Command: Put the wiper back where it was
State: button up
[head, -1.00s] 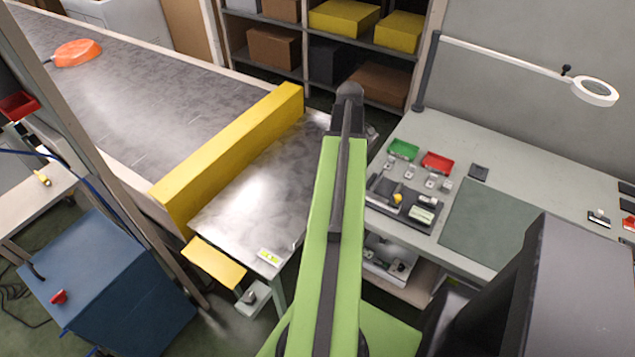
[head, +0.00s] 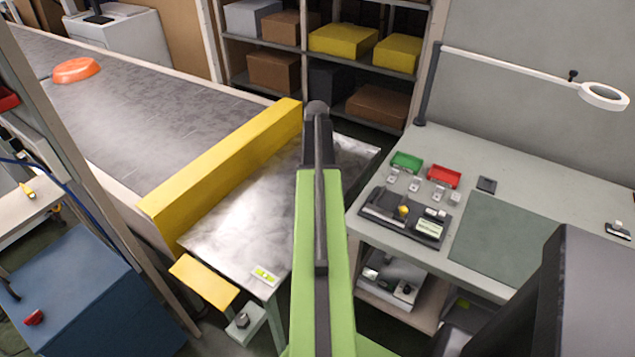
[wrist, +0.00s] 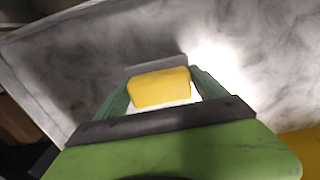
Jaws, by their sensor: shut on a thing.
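In the wrist view, my gripper (wrist: 160,84) is shut on the wiper (wrist: 160,89), a yellow block with a white part below it and a grey strip at its far edge. The wiper is over the smeared grey metal table (wrist: 90,75); I cannot tell whether it touches the surface. In the head view the metal table (head: 235,215) lies beside the yellow barrier, and my arm hides the gripper and wiper.
A workbench (head: 480,175) with a parts tray (head: 385,212) and red and green bins stands right. Shelves (head: 300,45) stand behind.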

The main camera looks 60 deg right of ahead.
notch_tip(320, 180, down, 3)
jog(key=shift+r+b, duration=0.2)
jog(key=shift+b, duration=0.4)
jog(key=shift+r, duration=0.2)
jog(key=shift+f, duration=0.15)
jog(key=o, duration=1.1)
notch_tip(320, 180, up, 12)
jog(key=p, duration=1.2)
jog(key=shift+r+p, duration=0.25)
jog(key=shift+p, duration=0.1)
jog(key=shift+f, duration=0.1)
